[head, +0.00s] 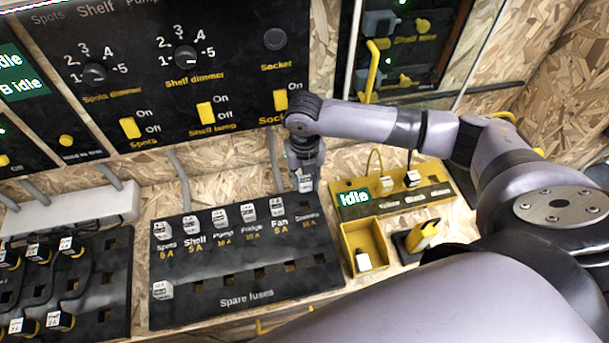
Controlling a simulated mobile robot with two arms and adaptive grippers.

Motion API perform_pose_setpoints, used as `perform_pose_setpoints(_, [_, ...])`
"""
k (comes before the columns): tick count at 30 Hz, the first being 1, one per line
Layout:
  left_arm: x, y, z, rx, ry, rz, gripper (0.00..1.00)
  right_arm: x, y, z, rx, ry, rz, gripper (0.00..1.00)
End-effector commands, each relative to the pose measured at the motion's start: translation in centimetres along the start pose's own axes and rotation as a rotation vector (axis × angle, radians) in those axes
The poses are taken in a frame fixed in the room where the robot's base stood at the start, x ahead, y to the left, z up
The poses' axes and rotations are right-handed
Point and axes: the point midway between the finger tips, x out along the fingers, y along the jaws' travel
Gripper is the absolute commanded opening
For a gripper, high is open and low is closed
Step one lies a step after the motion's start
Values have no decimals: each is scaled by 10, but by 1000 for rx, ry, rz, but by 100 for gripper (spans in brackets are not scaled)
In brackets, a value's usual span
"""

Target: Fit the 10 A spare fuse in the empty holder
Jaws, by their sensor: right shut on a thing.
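My right gripper (305,172) points down above the right end of the black fuse panel (215,258). It is shut on a small pale fuse (306,186), whose rating I cannot read. The fuse is over or just behind the rightmost top-row place, which has a "10 A" label (308,221). The gripper and fuse hide that holder, and I cannot tell whether they touch it. The other top-row places hold white fuses, such as the Fan fuse (277,212). The "Spare fuses" row has one white fuse (162,290) at its left; its other slots look empty. My left gripper is not in view.
A yellow tray (379,240) with a white fuse-like piece (362,260) stands right of the panel. Behind it is a tester box (350,199) reading "Idle". A black-and-yellow tool (422,236) lies beside the tray. The switch panel (235,100) rises close behind my gripper.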

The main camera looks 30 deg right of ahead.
Motion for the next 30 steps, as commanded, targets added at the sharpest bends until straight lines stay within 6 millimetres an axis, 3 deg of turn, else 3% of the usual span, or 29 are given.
perform_pose_setpoints(18, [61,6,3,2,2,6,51,56,0,0,1,-1,1,0])
perform_pose_setpoints(30, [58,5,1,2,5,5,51,65,1,0,1,-1,1,0])
